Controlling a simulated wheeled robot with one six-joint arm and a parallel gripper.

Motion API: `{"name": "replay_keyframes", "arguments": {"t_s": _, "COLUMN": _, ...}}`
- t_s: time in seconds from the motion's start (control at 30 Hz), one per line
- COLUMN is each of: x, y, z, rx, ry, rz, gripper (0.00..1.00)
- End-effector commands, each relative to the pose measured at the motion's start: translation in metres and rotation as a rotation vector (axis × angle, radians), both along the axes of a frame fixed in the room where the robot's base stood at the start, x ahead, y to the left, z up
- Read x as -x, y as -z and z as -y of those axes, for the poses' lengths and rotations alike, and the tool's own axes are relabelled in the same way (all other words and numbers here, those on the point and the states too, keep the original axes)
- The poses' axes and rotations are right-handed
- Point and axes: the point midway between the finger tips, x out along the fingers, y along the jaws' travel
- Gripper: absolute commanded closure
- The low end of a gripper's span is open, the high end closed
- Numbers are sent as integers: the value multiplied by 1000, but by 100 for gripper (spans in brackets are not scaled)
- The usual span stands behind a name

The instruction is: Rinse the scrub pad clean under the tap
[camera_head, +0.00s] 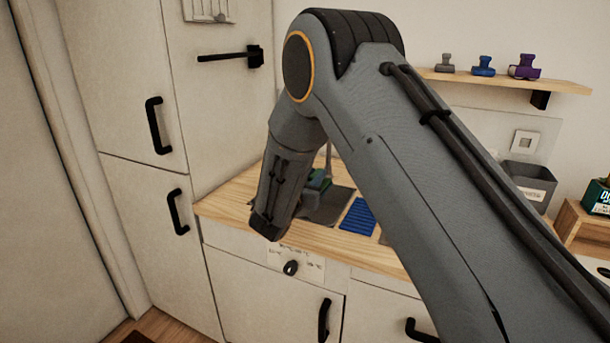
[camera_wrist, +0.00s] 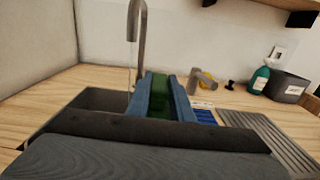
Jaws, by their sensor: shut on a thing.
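My gripper (camera_wrist: 161,92) is shut on the green scrub pad (camera_wrist: 160,104), which sits between two blue jaw faces in the wrist view. The pad is held over the dark sink basin (camera_wrist: 92,99). The curved metal tap (camera_wrist: 140,42) stands behind it, slightly left. A thin pale line, seemingly running water, drops from the spout left of the pad; I cannot see it touching the pad. In the head view, my arm hides most of the gripper, and a bit of green and blue shows at the sink (camera_head: 342,199). Any dirt on the pad is too small to tell.
A ribbed drainboard (camera_wrist: 262,136) and a blue ribbed mat (camera_head: 358,217) lie right of the basin. A teal bottle (camera_wrist: 259,80) and grey bin (camera_wrist: 288,87) stand farther right. A shelf (camera_head: 505,82) holds several small stamp-like things. Tall cabinets (camera_head: 125,80) close off the left.

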Motion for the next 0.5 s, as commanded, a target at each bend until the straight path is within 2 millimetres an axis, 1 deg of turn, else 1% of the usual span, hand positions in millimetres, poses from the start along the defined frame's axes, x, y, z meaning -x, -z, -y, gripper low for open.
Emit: {"name": "replay_keyframes", "arguments": {"t_s": 0.5, "x": 30, "y": -31, "z": 19, "rx": -1, "ry": 1, "rz": 1, "gripper": 100}}
